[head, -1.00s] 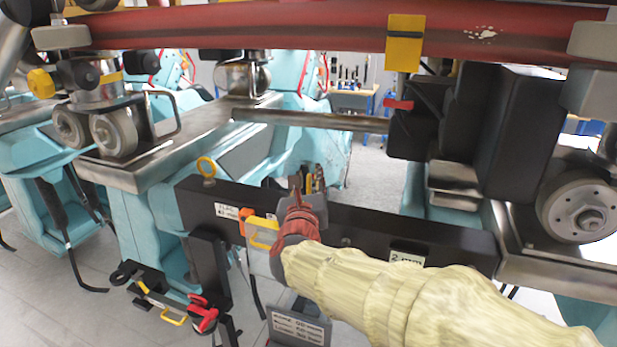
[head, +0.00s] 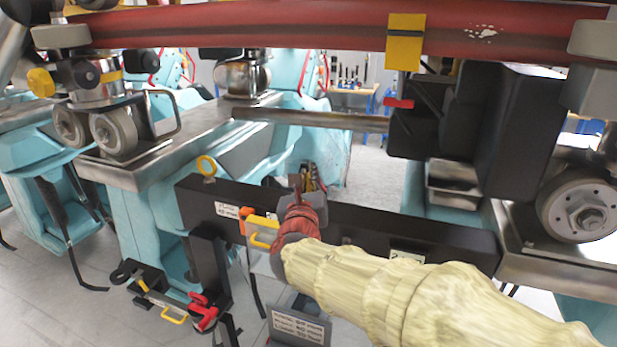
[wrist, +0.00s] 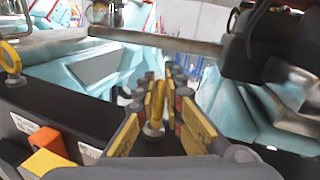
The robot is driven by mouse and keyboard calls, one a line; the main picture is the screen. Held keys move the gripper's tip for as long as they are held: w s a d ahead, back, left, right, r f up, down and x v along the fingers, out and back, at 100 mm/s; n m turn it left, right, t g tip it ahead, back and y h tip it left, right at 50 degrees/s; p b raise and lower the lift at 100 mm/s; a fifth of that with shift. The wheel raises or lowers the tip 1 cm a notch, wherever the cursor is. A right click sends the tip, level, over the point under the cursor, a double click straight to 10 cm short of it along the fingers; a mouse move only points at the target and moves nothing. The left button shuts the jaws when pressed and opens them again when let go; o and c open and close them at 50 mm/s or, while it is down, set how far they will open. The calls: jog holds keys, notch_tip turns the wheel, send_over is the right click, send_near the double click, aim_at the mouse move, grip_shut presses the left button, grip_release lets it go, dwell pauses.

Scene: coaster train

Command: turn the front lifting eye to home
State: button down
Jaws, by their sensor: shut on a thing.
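My gripper (wrist: 157,100) is over the dark beam (head: 440,232). In the wrist view its yellow-padded fingers stand on both sides of a yellow lifting eye (wrist: 156,106) and are shut on it. This eye stands upright on a pale round base on the beam; its ring appears nearly edge-on. In the head view my gripper (head: 310,182) hides it. A second yellow lifting eye (head: 207,167) stands at the beam's left end, apart from my gripper; its ring faces the head camera more openly. It also shows at the left edge of the wrist view (wrist: 10,58). I cannot tell which eye is called front.
An orange and yellow handle (head: 262,230) sits on the beam's near side, close to my wrist. A red rail (head: 300,28) crosses above. A metal bar (head: 310,119) runs behind the beam. Wheel assemblies (head: 585,200) flank the space. A labelled sign (head: 298,328) is below.

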jog(key=shift+a+m+h+p, duration=0.1)
jog(key=shift+m+h+p, duration=0.2)
jog(key=shift+h+p, duration=0.2)
jog(key=m+g+h+p, duration=0.1)
jog(key=m+h+p, duration=0.2)
jog(key=h+p, duration=0.1)
jog(key=h, duration=0.1)
jog(key=shift+a+m+g+h, duration=0.1)
jog(key=shift+m+g+h, duration=0.2)
jog(key=shift+m+g, duration=0.1)
jog(key=m+g+h+p, duration=0.6)
jog(key=h, duration=0.1)
jog(key=shift+w+r+p, duration=0.15)
jog(key=shift+p, duration=0.25)
jog(key=m+g+h+p, duration=0.2)
jog(key=m+g+p, duration=0.1)
jog(key=g+p, duration=0.1)
jog(key=shift+g+p, duration=0.3)
jog(key=shift+p, duration=0.55)
jog(key=m+g+h+p, duration=0.1)
jog(key=g+p, duration=0.1)
jog(key=p, duration=0.1)
jog(key=shift+m, duration=0.4)
jog(key=shift+m+g+p, duration=0.3)
jog(key=shift+g+p, duration=0.2)
jog(key=shift+p, duration=0.3)
jog(key=c, duration=2)
grip_release()
jog(key=shift+o, duration=0.4)
jog(key=shift+f, duration=0.2)
